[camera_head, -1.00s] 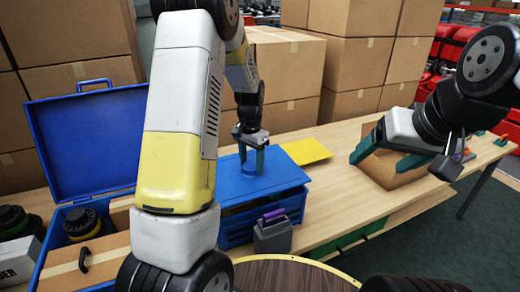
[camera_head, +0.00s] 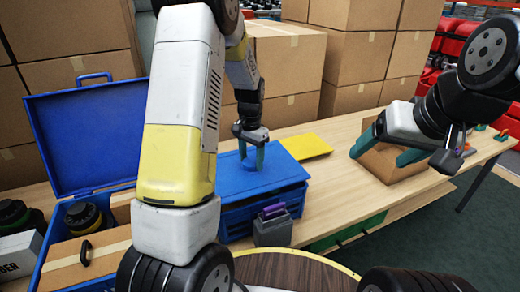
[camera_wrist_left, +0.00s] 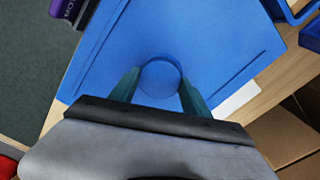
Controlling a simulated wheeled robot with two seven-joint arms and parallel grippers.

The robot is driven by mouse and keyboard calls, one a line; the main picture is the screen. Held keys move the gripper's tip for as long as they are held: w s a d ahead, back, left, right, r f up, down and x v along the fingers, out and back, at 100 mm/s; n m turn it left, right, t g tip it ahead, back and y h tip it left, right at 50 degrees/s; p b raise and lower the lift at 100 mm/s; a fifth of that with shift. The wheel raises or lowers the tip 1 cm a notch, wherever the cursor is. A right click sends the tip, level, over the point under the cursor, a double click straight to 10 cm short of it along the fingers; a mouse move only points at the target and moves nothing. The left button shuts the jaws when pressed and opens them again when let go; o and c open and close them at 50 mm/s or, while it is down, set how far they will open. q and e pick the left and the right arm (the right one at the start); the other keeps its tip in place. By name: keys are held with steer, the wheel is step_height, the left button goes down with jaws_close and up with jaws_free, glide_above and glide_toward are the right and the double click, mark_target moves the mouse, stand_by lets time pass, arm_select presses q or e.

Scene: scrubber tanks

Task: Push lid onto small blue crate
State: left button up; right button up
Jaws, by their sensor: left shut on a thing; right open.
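The small blue crate (camera_head: 236,219) stands on the wooden table with its flat blue lid (camera_head: 284,172) on top. The lid has a round blue knob, which shows in the left wrist view (camera_wrist_left: 160,78). My left gripper (camera_head: 251,164) points down at the lid, shut on the knob, with one teal finger on each side of it. My left arm hides the lid's left part in the head view. Whether the lid is fully seated on the crate, I cannot tell. My right gripper (camera_head: 382,155) is open and empty, in front of a cardboard box (camera_head: 395,170).
A large open blue case (camera_head: 88,140) stands at the left with a cardboard box (camera_head: 85,258) in it. A yellow plate (camera_head: 306,146) lies behind the lid. A grey holder (camera_head: 272,232) with a purple item stands before the crate.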

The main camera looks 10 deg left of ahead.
arm_select(q)
steer(key=shift+f, duration=0.15)
steer(key=shift+f, duration=0.3)
steer(key=shift+f, duration=1.2)
stand_by(1.6)
jaws_close()
steer(key=o, duration=2.1)
jaws_free()
steer(key=shift+c, duration=0.2)
steer(key=shift+r, duration=0.1)
steer(key=shift+r, duration=3.4)
